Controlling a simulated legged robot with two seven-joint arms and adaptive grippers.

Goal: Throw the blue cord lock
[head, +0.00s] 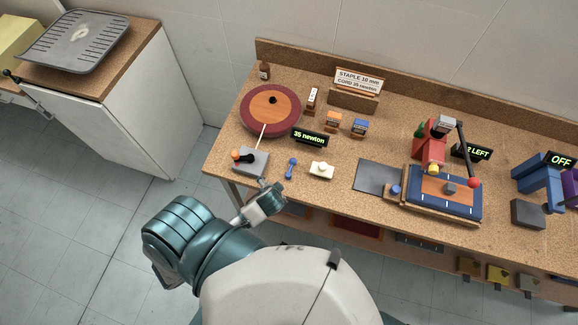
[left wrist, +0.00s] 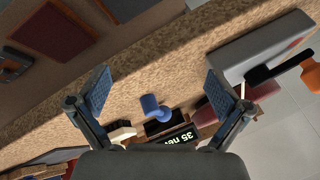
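The blue cord lock (head: 291,168) is a small blue lever-like piece with a rounded knob, on the cork bench between the grey lever box and a white block. In the left wrist view the blue piece (left wrist: 153,107) appears in the gap between the finger pads, apart from both. My left gripper (head: 264,202) is at the bench's front edge, to the lower left of the blue piece. In the left wrist view its fingers (left wrist: 160,86) are spread wide with nothing between them in grasp. My right gripper is in neither view.
A grey box (head: 252,162) with an orange-knobbed black lever stands left of the blue piece, a white block (head: 321,170) right. Behind are a "35 newton" display (head: 310,137) and a red round pad (head: 271,108). A dark plate (head: 377,176) and blue-framed board (head: 443,191) lie right.

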